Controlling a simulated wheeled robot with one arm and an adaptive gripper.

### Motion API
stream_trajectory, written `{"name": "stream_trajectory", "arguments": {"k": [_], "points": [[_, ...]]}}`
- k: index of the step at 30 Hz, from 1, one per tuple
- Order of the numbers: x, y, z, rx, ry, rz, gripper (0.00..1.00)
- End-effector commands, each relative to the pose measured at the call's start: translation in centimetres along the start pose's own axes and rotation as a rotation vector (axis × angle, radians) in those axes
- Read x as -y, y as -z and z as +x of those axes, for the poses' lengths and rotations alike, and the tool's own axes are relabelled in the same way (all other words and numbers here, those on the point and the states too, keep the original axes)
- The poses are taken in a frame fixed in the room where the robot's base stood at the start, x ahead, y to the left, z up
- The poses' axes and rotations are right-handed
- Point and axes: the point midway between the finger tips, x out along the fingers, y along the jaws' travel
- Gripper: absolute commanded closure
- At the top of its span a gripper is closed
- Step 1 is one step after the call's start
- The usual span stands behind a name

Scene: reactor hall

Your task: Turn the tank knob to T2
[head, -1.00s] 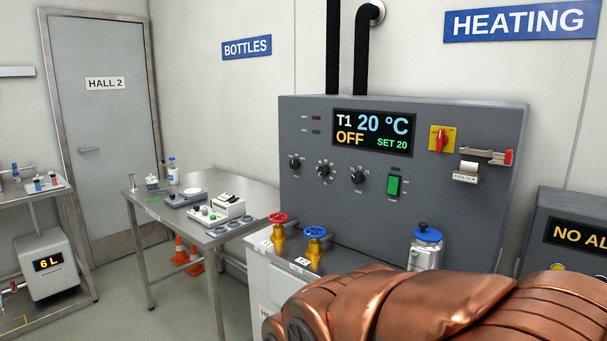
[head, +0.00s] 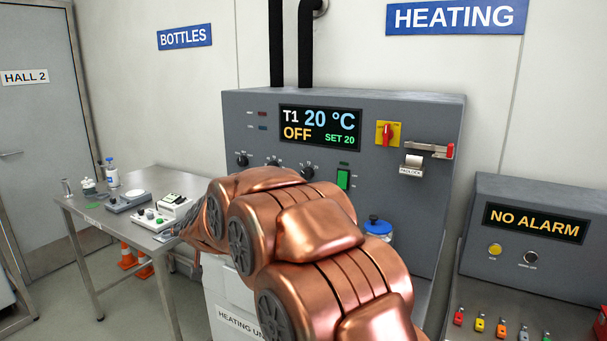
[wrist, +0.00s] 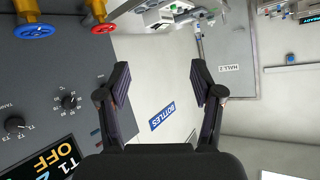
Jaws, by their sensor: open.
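The grey heating panel (head: 240,125) carries three black knobs in a row: the left knob (head: 241,160), the middle knob (head: 273,162) and the right knob (head: 307,170). The panel display (head: 320,128) reads T1, 20 °C, OFF, SET 20. In the wrist view two knobs show at the left, one knob (wrist: 69,102) and another knob (wrist: 14,124). My gripper (wrist: 161,75) is open and empty, apart from the panel and to one side of the knobs. In the head view my arm hides most of it.
Red (wrist: 103,28) and blue (wrist: 33,30) valve wheels show in the wrist view; my arm hides them in the head view. A bottles table (head: 85,210) is left, an alarm box (head: 485,185) right.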

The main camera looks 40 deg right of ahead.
Motion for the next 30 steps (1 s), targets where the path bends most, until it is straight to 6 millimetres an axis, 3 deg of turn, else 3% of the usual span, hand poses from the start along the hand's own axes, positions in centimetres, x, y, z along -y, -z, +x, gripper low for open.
{"name": "stream_trajectory", "arguments": {"k": [3, 7, 10, 15, 18, 21, 30], "points": [[-4.8, 5.1, 2.8, -0.155, -0.131, 0.045, 0.34], [-11.3, 9.3, 4.5, -0.313, -0.309, 0.083, 0.34], [-16.6, 11.5, 4.7, -0.415, -0.461, 0.105, 0.34], [-24.2, 13.2, 3.5, -0.536, -0.7, 0.124, 0.34], [-27.1, 13.2, 2.8, -0.572, -0.801, 0.128, 0.34], [-28.8, 13.2, 2.0, -0.592, -0.863, 0.128, 0.34], [-30.9, 14.0, 2.5, -0.602, -0.893, 0.13, 0.34]]}}
